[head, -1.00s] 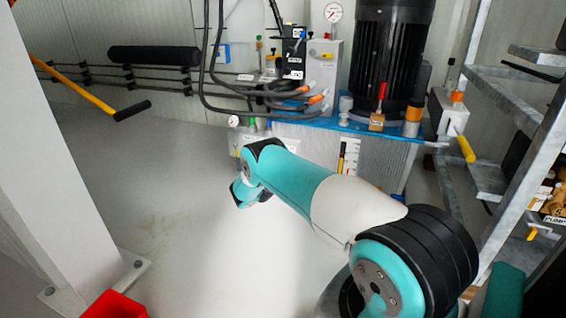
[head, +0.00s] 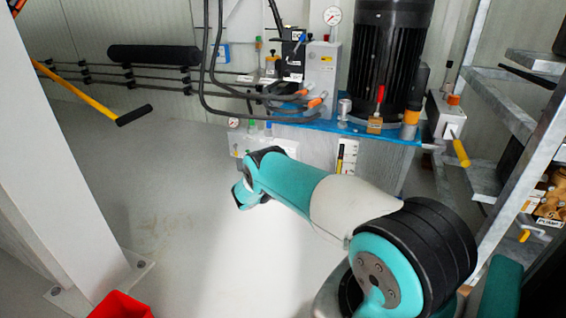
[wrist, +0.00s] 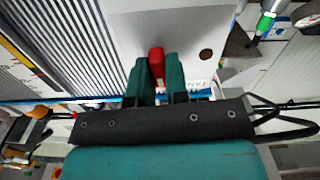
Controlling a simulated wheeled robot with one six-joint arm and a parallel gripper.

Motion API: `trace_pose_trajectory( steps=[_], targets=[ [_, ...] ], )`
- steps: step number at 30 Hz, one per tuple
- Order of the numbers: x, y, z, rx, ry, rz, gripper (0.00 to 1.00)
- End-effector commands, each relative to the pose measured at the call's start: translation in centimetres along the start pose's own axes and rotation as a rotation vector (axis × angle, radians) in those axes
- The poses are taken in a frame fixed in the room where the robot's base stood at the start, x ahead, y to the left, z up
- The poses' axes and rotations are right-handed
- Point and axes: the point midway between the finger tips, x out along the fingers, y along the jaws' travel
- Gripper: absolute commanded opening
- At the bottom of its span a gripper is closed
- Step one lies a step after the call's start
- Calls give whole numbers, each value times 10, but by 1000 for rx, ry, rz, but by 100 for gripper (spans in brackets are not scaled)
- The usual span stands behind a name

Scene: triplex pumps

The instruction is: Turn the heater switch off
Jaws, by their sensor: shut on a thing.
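In the wrist view, a red switch knob (wrist: 156,61) sits on a light grey panel (wrist: 185,30). I take it for the heater switch; any on and off marks are too small to read. My gripper (wrist: 157,70) has its two dark green fingers on either side of the knob, shut on it. In the head view my gripper and the knob are hidden behind my arm, which reaches toward the front of the pump unit's tank.
A black motor (head: 391,60) stands on the blue-edged tank top, with black hoses (head: 210,60) to its left. A metal shelf rack (head: 510,120) is at the right. A white post (head: 60,170) and a red bin (head: 122,306) are at the left. Open floor lies between.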

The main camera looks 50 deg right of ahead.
Motion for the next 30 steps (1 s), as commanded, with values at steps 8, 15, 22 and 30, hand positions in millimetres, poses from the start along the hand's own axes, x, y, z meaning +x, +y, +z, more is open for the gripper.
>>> trace_pose_trajectory(
  steps=[8, 15, 22, 30],
  targets=[
    [0, 0, 0, 94, 0, -1, 0],
    [0, 0, 0, 115, 0, -1, 0],
    [0, 0, 0, 116, 0, -2, 0],
    [0, 0, 0, 114, 0, -1, 40]
  ],
)
